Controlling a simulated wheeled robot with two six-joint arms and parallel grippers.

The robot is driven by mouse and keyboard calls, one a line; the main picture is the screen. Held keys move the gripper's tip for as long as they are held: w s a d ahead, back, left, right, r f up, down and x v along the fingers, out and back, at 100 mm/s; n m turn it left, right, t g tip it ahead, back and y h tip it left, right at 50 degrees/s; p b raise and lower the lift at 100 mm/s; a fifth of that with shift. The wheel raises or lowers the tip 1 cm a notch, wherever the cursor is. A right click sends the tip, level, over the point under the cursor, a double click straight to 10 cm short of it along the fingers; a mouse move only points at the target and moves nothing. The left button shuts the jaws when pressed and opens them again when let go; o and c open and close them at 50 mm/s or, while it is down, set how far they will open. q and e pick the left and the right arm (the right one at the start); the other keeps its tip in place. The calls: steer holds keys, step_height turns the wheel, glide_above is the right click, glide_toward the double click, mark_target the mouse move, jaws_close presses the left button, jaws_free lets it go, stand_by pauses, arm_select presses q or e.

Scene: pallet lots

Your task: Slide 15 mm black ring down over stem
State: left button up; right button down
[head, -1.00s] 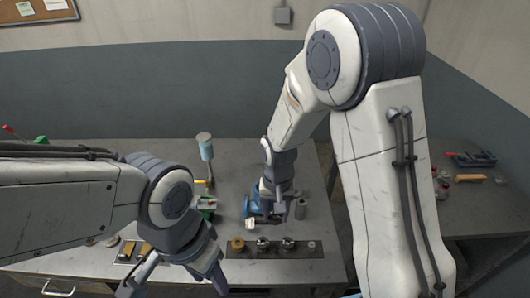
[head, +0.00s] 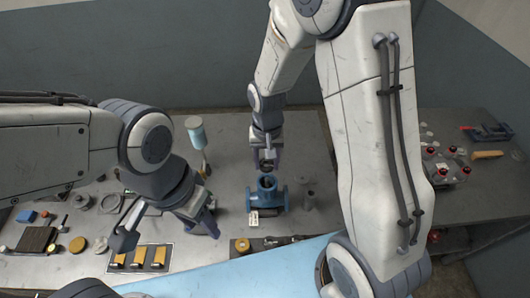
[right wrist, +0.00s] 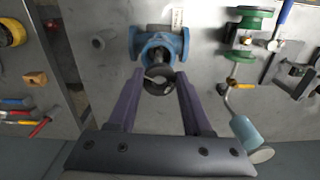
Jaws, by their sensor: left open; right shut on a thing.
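A blue flanged valve body (head: 267,197) stands on the bench with a white tag at its front; it also shows in the right wrist view (right wrist: 174,42). My right gripper (head: 267,162) is above the valve body's open top. In the right wrist view it is shut on a dark ring (right wrist: 160,93), held between its fingertips. The ring overlaps the near side of the valve body in that view. A slim stem shows faintly in the body's opening; I cannot tell whether the ring is around it. My left gripper (head: 165,229) is open and empty, left of the valve.
A dark rack with a brass ring (head: 242,245) lies in front of the valve. A grey cylinder (head: 308,198) stands right of it. A lamp (head: 196,132) and a tray of yellow blocks (head: 140,258) are at left.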

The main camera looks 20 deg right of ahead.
mark_target(267, 181)
steer(key=shift+d, duration=0.2)
stand_by(0.3)
steer(key=shift+s+f, duration=0.1)
step_height(267, 181, down, 4)
steer(key=b, duration=0.3)
steer(key=shift+a+f, duration=0.1)
steer(key=shift+f, duration=0.1)
stand_by(1.5)
steer(key=shift+f+b, duration=1)
steer(key=shift+f, duration=0.4)
